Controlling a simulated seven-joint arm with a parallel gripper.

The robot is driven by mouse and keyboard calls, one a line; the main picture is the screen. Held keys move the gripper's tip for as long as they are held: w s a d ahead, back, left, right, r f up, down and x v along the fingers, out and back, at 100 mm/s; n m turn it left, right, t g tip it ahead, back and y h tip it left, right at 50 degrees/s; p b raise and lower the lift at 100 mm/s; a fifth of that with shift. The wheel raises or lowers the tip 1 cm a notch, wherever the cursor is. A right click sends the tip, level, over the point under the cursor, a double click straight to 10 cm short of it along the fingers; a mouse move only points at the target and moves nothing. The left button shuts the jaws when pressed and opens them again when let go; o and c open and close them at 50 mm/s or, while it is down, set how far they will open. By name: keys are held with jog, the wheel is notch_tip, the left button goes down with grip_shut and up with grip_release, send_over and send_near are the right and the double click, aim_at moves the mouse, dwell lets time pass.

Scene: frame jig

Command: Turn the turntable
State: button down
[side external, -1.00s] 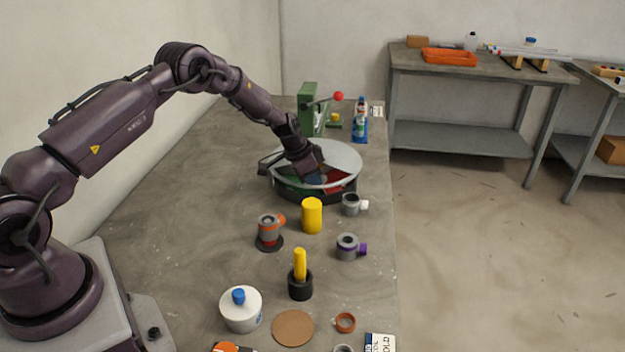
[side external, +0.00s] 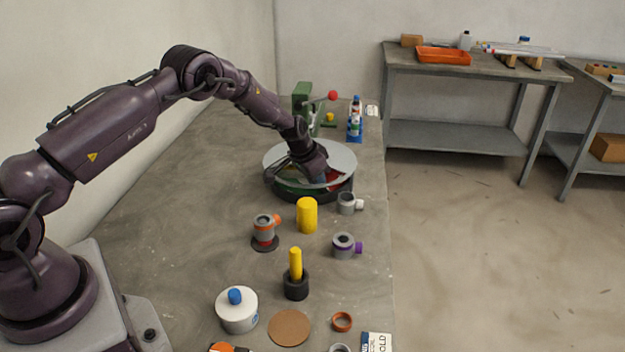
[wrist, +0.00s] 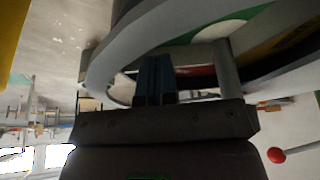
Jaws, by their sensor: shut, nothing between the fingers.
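The turntable (side external: 345,158) stands on the far part of the bench, with a round light-grey top over a dark base. Green and red parts show through the opening at its front. My gripper (side external: 323,182) is shut with nothing in it, low at the front of the turntable, and hides part of the opening. In the wrist view, my blue fingertips (wrist: 155,78) are together beside the curved grey rim (wrist: 115,65). Whether they touch the turntable cannot be told.
A yellow cylinder (side external: 307,215) and a grey fitting (side external: 347,203) stand close in front of the turntable. Behind it are a green press with a red knob (side external: 333,96) and a blue-labelled bottle (side external: 355,122). An orange-grey part (side external: 265,230) stands nearer. Bare bench lies left.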

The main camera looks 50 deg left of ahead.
jog(key=shift+w+d+n+y, duration=0.2)
jog(key=shift+w+n+y, duration=0.3)
jog(key=shift+n, duration=0.45)
jog(key=shift+w+d+n+y, duration=0.15)
jog(key=shift+w+n+y, duration=0.15)
jog(key=shift+w+n, duration=0.5)
jog(key=shift+s+n, duration=0.15)
jog(key=shift+n, duration=0.1)
jog(key=s+d+r+m, duration=0.15)
jog(key=s+r, duration=0.25)
jog(key=r, duration=0.5)
jog(key=shift+n, duration=0.25)
jog(key=x, duration=0.9)
jog(key=shift+w+d+f, duration=0.1)
jog(key=shift+d+f, duration=0.05)
jog(key=shift+f, duration=0.15)
jog(key=shift+w, duration=0.1)
